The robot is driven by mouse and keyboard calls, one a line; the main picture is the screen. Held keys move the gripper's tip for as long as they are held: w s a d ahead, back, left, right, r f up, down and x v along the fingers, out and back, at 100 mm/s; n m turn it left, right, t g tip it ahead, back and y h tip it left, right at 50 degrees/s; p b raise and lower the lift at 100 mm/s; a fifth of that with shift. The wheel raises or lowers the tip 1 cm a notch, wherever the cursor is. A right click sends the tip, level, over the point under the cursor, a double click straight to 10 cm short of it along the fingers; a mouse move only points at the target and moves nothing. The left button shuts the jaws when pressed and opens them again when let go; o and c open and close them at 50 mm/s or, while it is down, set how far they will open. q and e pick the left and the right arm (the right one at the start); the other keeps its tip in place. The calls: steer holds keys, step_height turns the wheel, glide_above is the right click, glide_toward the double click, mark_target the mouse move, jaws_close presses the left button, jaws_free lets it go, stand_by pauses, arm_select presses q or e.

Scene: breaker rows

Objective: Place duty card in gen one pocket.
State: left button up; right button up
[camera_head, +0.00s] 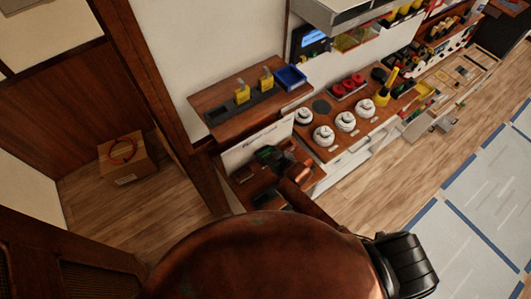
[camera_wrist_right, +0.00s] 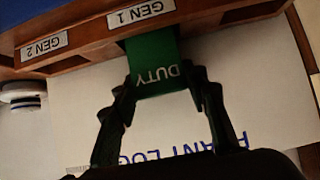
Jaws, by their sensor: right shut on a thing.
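The green duty card (camera_wrist_right: 152,75) is in my right gripper (camera_wrist_right: 165,95), with its white DUTY lettering showing upside down in the right wrist view. The fingers are shut on its sides. The card's far end is at the wooden edge just beside the GEN 1 label (camera_wrist_right: 138,17); I cannot tell whether it touches or has entered a pocket. The GEN 2 label (camera_wrist_right: 44,46) is to the left. The pocket opening is not clearly visible. In the head view, my right gripper (camera_head: 280,160) is below the wooden shelf (camera_head: 205,97). My left gripper is not in view.
A white plant log sheet (camera_wrist_right: 80,110) lies behind the gripper. The shelf carries yellow pieces (camera_head: 242,92) on a dark strip and a blue bin (camera_head: 291,77). White round items (camera_head: 323,135) and red ones (camera_head: 347,84) stand to the right. A cardboard box (camera_head: 127,160) is on the floor.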

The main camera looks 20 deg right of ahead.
steer(key=shift+f, duration=0.35)
steer(key=shift+f, duration=0.1)
steer(key=o, duration=1.2)
steer(key=shift+c, duration=0.2)
steer(key=shift+r, duration=0.2)
steer(key=v, duration=1.2)
